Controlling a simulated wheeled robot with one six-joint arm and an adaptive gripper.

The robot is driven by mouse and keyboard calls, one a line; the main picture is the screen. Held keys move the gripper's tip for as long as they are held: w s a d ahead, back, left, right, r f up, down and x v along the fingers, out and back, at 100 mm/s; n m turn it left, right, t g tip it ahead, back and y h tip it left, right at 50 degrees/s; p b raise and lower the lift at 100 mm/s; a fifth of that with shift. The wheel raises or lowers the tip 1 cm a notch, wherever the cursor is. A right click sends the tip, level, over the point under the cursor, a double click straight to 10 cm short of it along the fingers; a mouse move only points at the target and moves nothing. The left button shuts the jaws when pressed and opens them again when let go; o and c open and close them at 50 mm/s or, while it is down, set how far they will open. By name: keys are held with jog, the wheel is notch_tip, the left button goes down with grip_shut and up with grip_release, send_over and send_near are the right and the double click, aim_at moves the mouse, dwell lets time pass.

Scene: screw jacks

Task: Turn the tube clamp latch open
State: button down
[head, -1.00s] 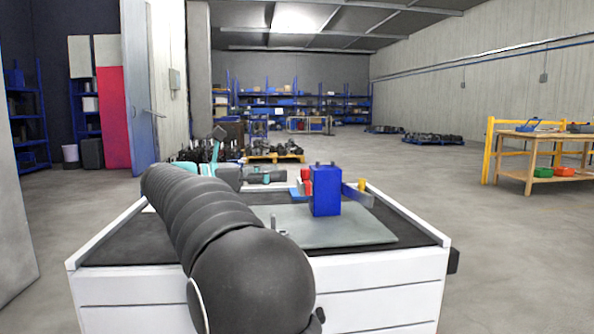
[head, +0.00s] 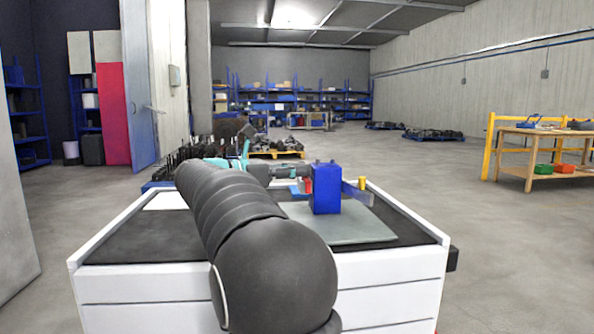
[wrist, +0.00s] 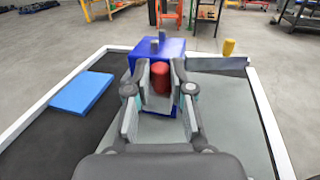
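The clamp is a blue block (head: 326,192) on a grey plate, seen in the head view and at the centre of the wrist view (wrist: 160,48). A red cylinder (wrist: 160,78) sits at the block's near face in the wrist view. A grey bar (wrist: 215,64) with a yellow knob (wrist: 228,47) sticks out to the block's right; I cannot tell whether this bar is the latch. My gripper (wrist: 159,80) is open, with one finger on each side of the red cylinder and visible gaps. In the head view my arm partly hides the scene and the gripper is hard to make out.
A flat blue piece (wrist: 83,93) lies on the dark bench top left of the block. The white-edged bench (head: 262,290) has a raised rim. The grey plate (head: 345,232) is clear in front of the block.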

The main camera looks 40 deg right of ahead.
jog(key=m+g+y+p, duration=0.1)
jog(key=g, duration=0.1)
jog(key=m+g+y+p, duration=0.1)
jog(key=m+g, duration=0.1)
jog(key=m+g+y+p, duration=0.1)
jog(key=g, duration=0.1)
jog(key=shift+w+d+r, duration=0.15)
jog(key=shift+w+d, duration=0.05)
jog(key=shift+w, duration=0.15)
jog(key=c, duration=1)
grip_release()
notch_tip(320, 180, up, 10)
jog(key=shift+f, duration=0.15)
